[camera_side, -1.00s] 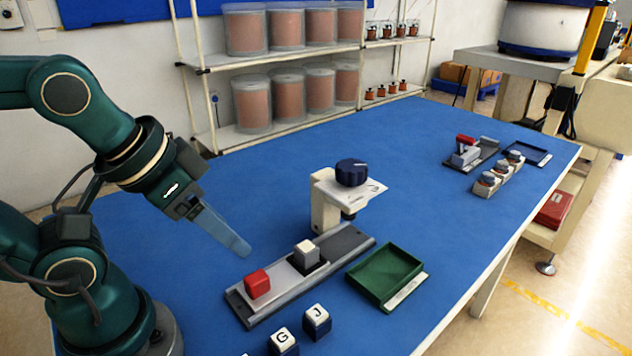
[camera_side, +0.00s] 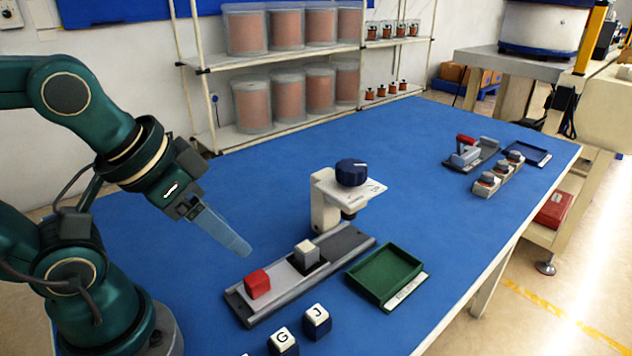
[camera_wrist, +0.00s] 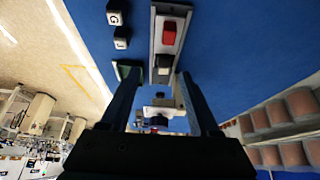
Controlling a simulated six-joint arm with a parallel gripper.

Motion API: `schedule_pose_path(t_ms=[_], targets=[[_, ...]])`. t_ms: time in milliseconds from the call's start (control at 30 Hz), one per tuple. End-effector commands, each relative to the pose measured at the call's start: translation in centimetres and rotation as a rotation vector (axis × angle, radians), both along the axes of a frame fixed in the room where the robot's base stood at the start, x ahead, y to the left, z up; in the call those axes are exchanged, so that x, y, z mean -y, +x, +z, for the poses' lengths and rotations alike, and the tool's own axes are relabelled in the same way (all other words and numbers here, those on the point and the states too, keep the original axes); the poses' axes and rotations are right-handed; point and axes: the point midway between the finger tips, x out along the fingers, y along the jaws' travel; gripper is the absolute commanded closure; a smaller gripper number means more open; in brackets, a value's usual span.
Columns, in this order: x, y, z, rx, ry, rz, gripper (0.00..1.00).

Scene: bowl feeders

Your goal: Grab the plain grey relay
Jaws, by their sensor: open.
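A plain light grey block (camera_side: 307,251) on a dark base, which fits the grey relay, sits on a grey rail fixture (camera_side: 268,306). It also shows in the wrist view (camera_wrist: 164,62), just beyond the fingertips and between their lines. A red block (camera_side: 257,284) sits on the same rail, to the left of the grey one in the side view. My gripper (camera_side: 240,247) is above the table, left of the rail in the side view, apart from both blocks. In the wrist view its two fingers (camera_wrist: 157,78) stand wide apart with nothing held between them.
A white stand with a dark blue knob (camera_side: 352,173) rises behind the rail. A green tray (camera_side: 362,284) lies to its right. Lettered blocks G (camera_side: 283,342) and J (camera_side: 317,321) stand in front. A far group holds a red-handled device (camera_side: 466,152). The table's left-centre is clear.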

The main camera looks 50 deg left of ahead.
Motion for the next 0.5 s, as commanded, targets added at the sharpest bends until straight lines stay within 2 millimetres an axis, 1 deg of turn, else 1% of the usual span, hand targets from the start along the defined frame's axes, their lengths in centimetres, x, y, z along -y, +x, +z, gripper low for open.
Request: schedule_pose_path(t_ms=[367, 500], targets=[[0.00, 0.04, 0.00, -0.005, -0.004, 0.005, 0.25], [0.01, 0.51, -0.07, -0.071, -0.044, 0.061, 0.25]])
